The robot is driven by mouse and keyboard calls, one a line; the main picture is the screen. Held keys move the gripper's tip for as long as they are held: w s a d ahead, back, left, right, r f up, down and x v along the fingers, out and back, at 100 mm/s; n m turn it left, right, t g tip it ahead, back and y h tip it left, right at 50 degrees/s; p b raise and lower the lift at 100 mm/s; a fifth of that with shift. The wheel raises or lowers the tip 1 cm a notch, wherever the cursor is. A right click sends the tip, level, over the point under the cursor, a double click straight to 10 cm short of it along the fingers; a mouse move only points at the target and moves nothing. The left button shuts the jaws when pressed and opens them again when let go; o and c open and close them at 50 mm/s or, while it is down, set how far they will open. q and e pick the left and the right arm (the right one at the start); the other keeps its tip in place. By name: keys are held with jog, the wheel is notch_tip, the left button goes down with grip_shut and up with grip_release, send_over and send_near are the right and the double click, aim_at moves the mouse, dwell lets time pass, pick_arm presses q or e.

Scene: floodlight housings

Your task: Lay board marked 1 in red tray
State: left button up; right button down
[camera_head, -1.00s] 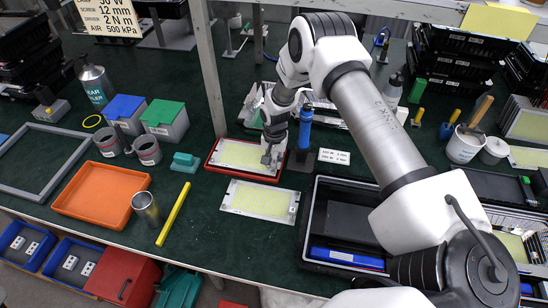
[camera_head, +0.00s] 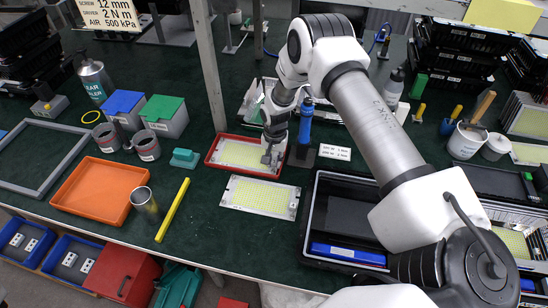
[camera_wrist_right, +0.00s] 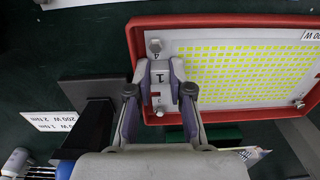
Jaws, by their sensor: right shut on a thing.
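The red tray (camera_head: 210,163) lies on the green bench near the middle of the head view. A white board with a yellow grid (camera_head: 240,153) lies within its rim; whether it rests fully on the tray floor I cannot tell. In the right wrist view the red tray (camera_wrist_right: 230,20) frames the board (camera_wrist_right: 240,70), whose marking 1 shows between the fingers. My right gripper (camera_head: 270,155) is shut on the board's right end, and its fingers also show in the wrist view (camera_wrist_right: 160,88). My left gripper is not in view.
A second yellow-grid board (camera_head: 260,197) lies in front of the tray. A blue-topped post (camera_head: 306,125) stands close right of it. A black bin (camera_head: 312,215) is further right. An orange tray (camera_head: 98,190) and yellow bar (camera_head: 172,210) lie left.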

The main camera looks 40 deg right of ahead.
jog(key=c, duration=1)
grip_release()
notch_tip(320, 180, up, 12)
jog(key=shift+r, duration=0.1)
